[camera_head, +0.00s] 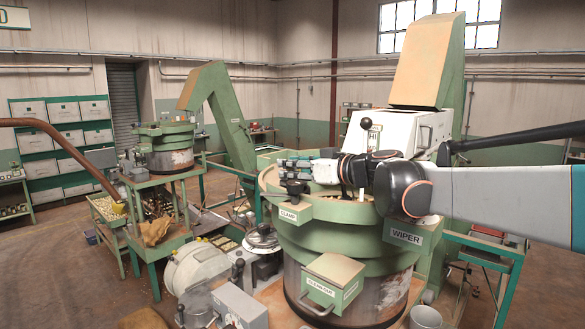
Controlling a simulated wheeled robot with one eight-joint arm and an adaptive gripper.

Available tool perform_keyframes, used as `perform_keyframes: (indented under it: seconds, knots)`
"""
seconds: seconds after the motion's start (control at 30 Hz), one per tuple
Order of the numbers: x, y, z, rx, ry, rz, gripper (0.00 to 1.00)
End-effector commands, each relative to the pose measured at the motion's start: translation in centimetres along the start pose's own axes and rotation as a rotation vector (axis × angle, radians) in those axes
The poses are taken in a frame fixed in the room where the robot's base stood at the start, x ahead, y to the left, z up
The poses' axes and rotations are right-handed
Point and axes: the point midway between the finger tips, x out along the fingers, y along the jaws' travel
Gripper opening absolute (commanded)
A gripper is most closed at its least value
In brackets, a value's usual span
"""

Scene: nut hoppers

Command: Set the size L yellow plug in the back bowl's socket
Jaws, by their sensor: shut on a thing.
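My gripper (284,165) reaches in from the right over the rim of the large green front bowl (345,236). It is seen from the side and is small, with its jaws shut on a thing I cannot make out. Dark parts lie just below the jaws, above the CLAMP label. The smaller green back bowl (166,134) stands on a green stand at the left, well apart from my gripper. Its socket cannot be made out. A small yellow piece (118,208) sits at the lower end of a brown hose; I cannot tell whether it is the plug.
A CLEAN-OUT box (332,281) and a WIPER block (404,236) jut from the front bowl. A white hopper (398,130) and a tall green elevator stand behind it. The brown hose (60,141) slants across the left. Open floor shows at the lower left.

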Motion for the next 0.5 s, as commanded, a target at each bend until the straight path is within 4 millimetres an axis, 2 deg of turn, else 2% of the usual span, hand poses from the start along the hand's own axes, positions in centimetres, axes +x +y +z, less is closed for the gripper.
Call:
perform_keyframes:
  seconds: [0.27,0.3,0.33,0.5]
  knots:
    - [0.09,0.01,0.55,0.000,0.000,0.000,0.00]
    - [0.09,0.01,0.57,0.000,0.000,0.000,0.31]
    - [0.08,0.00,0.53,0.000,0.000,0.000,0.38]
    - [0.08,0.00,0.51,0.000,0.000,0.000,0.38]
